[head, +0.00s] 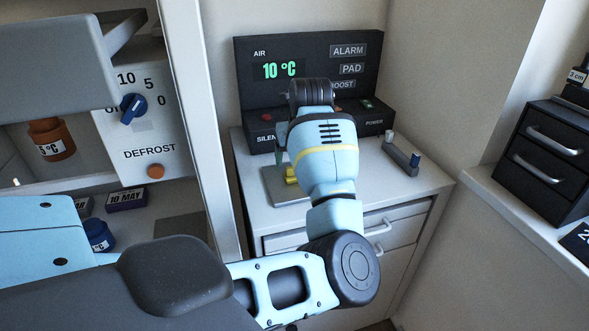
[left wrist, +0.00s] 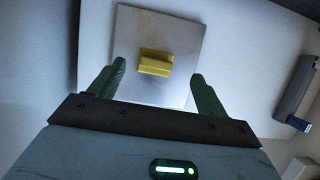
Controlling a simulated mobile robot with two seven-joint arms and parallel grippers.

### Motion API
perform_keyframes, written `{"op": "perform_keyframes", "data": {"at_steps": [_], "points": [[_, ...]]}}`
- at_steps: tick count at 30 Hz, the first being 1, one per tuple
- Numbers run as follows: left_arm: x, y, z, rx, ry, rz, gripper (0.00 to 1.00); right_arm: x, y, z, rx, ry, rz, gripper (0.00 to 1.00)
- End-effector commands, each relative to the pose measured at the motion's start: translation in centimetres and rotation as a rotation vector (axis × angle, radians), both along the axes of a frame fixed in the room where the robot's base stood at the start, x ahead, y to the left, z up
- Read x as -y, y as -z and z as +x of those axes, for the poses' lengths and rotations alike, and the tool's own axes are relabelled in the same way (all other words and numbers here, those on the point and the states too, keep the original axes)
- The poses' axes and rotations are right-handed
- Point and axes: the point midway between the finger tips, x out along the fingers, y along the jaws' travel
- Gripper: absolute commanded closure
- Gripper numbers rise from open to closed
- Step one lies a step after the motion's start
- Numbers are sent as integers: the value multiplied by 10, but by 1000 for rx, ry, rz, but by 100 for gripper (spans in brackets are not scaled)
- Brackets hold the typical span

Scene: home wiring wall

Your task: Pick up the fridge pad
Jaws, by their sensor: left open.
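The likely fridge pad is a flat grey square plate (head: 277,196) with a yellow grip block (head: 291,174), on the white cabinet top in front of the black alarm panel. My arm hides part of it in the head view. In the left wrist view the plate (left wrist: 185,30) lies below my left gripper (left wrist: 158,72), with the yellow block (left wrist: 155,62) between and beyond the green fingertips. The left gripper is open and empty; I cannot tell its exact height above the block. My right gripper is not in view.
The black panel (head: 245,65) reading 10 °C stands behind the pad. A grey holder with a blue-tipped piece (head: 402,155) sits to its right. The open fridge with a defrost dial (head: 133,108) is at left. A black drawer box (head: 545,150) stands on the right sill.

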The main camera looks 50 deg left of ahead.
Motion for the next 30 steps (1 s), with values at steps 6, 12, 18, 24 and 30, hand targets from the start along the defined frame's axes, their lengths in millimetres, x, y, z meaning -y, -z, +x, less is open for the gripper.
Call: {"op": "perform_keyframes", "data": {"at_steps": [6,12,18,24,30], "points": [[-4,10,0,-2,-1,2,24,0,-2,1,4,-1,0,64],[-13,37,2,-2,0,2,24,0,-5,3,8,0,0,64],[-17,49,5,2,0,1,24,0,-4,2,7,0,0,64],[-17,48,4,2,0,1,31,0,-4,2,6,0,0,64],[-17,48,4,1,0,2,58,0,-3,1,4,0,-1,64]]}}
